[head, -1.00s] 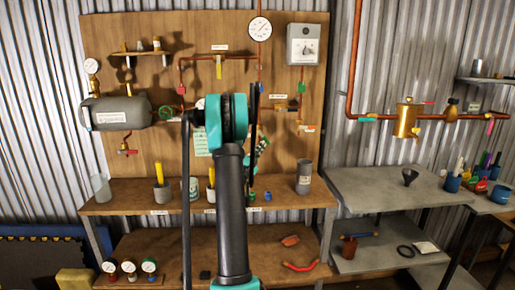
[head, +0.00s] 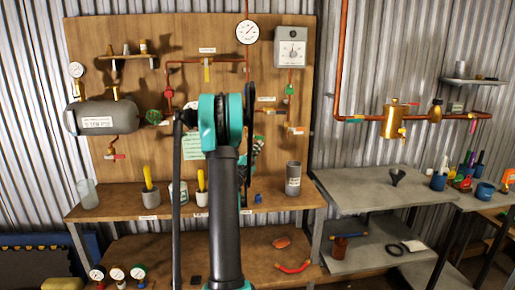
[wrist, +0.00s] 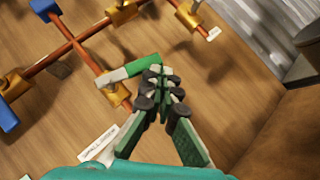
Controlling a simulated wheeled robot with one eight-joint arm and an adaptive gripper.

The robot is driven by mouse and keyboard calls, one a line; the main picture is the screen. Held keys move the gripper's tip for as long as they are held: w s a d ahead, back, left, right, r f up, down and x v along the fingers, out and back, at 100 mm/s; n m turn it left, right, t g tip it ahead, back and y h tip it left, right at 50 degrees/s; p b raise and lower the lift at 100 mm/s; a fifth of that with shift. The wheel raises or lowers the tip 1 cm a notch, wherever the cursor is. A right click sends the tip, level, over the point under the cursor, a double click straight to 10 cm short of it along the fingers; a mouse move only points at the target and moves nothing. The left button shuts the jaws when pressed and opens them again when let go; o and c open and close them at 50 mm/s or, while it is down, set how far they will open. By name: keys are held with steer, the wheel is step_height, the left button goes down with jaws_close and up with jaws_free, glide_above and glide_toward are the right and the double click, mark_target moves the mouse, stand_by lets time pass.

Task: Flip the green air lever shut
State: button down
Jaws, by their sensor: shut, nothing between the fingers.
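The green air lever (wrist: 138,68) has a green handle with a pale section at its left. It sits on a brass valve (wrist: 115,91) on a copper pipe against the wooden board in the wrist view. The handle lies at an angle across the pipe's line. My gripper (wrist: 157,74) is shut and empty, its fingertips at the right end of the handle. I cannot tell whether they touch it. In the head view my arm hides most of this area, and I cannot pick out the lever there.
A white label (wrist: 98,146) is below the valve in the wrist view. In the head view, a shelf with cups runs under the board, and a grey table (head: 370,188) stands at the right.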

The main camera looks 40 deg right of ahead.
steer(key=v, duration=0.7)
steer(key=shift+s+a+f, duration=0.1)
steer(key=shift+a, duration=0.1)
stand_by(0.4)
steer(key=s+a+f+m+g+y, duration=0.1)
steer(key=s+a+f+m+y, duration=0.2)
steer(key=s+a+f+y, duration=0.4)
steer(key=s+a+f+m+g+y, duration=0.1)
steer(key=s+a+f+m+y, duration=0.2)
steer(key=a, duration=1.8)
steer(key=s+a+f+m+g+y, duration=0.1)
steer(key=s+a+f+m+y, duration=0.3)
steer(key=s+a+f+y, duration=0.7)
steer(key=s+a, duration=0.1)
steer(key=a, duration=0.3)
steer(key=shift+g+y, duration=0.4)
